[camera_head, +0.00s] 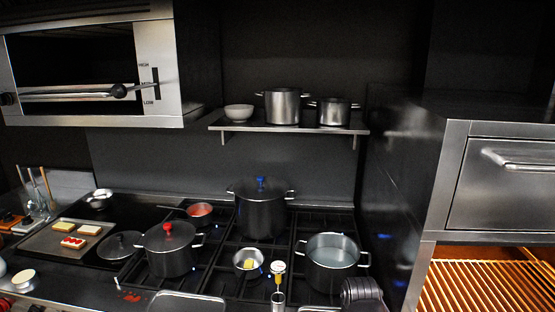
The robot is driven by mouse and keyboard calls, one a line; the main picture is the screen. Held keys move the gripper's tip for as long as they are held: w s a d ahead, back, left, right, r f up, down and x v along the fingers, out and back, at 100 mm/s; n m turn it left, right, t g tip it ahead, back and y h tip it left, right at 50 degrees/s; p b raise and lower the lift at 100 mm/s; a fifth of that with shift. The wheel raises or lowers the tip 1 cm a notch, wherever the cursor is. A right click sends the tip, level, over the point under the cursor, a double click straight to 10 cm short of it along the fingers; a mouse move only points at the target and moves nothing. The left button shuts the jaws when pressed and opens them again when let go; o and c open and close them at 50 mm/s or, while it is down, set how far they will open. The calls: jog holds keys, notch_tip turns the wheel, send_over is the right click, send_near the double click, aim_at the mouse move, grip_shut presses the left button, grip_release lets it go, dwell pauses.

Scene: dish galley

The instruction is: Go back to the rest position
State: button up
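The task line names no object, only my rest position. I cannot make out my gripper or its fingertips anywhere in the head view, so its opening and anything it may hold do not show. A dark ribbed object (361,292) stands at the lower edge, right of the stove's middle. I cannot tell what it is.
The stove holds a red-knobbed pot (170,256), a blue-knobbed pot (260,212), an open pot of liquid (333,270) and small pans. A shelf (290,128) with two pots and a bowl hangs behind. A tray (62,238) of bread slices lies left. A steel cabinet (500,180) stands right.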

jog(key=shift+f+p, duration=0.3)
jog(key=shift+p, duration=0.15)
dwell(1.0)
